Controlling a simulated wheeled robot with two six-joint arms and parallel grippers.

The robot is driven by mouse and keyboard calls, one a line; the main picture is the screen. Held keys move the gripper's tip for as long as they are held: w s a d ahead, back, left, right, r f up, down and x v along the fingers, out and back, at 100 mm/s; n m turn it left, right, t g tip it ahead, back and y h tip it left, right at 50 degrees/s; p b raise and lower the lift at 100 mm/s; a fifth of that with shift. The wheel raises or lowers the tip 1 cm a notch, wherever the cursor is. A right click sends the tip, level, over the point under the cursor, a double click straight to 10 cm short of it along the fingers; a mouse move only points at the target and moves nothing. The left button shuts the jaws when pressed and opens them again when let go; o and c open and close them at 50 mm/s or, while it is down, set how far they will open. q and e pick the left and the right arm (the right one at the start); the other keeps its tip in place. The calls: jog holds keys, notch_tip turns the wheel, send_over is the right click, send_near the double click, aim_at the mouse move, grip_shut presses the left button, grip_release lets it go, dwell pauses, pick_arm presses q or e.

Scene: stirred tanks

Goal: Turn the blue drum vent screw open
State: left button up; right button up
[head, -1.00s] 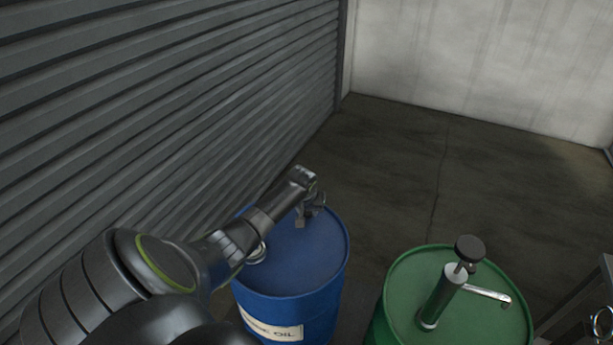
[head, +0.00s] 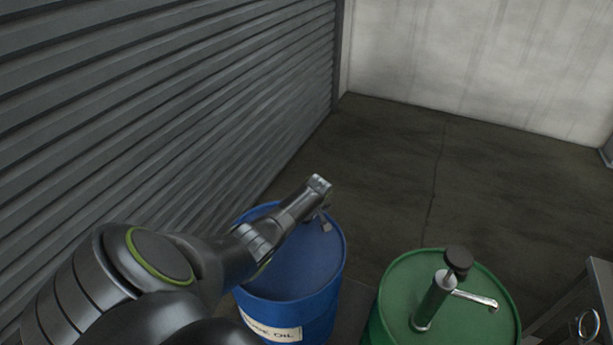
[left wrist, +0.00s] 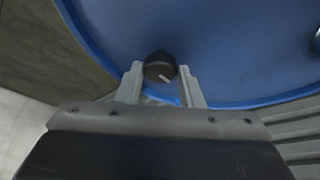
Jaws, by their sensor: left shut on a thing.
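The blue drum (head: 298,265) stands left of the green drum, with a pale label on its front. Its flat lid also fills much of the left wrist view (left wrist: 235,45). The vent screw (left wrist: 160,66) is a small dark round knob with a pale line, near the lid's rim. My left gripper (left wrist: 161,72) is shut on the vent screw, one finger on each side. In the head view my left gripper (head: 323,222) is over the drum's far right edge, and the wrist hides the knob there. My right gripper is not in view.
A green drum (head: 403,285) with a hand pump (head: 436,298) stands to the right. A ribbed shutter wall (head: 150,100) runs close along the left. A grey bench or frame (head: 570,300) is at the lower right. The floor behind the drums is clear.

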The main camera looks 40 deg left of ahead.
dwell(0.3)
pick_arm(q)
jog(key=o, duration=1)
jog(key=shift+c, duration=0.2)
jog(key=shift+d+r, duration=0.1)
jog(key=shift+r, duration=0.4)
jog(key=p+v, duration=0.1)
jog(key=v, duration=1.5)
jog(key=shift+r+p, duration=0.15)
jog(key=shift+p, duration=0.15)
jog(key=shift+s+d, duration=0.1)
jog(key=shift+d, duration=0.05)
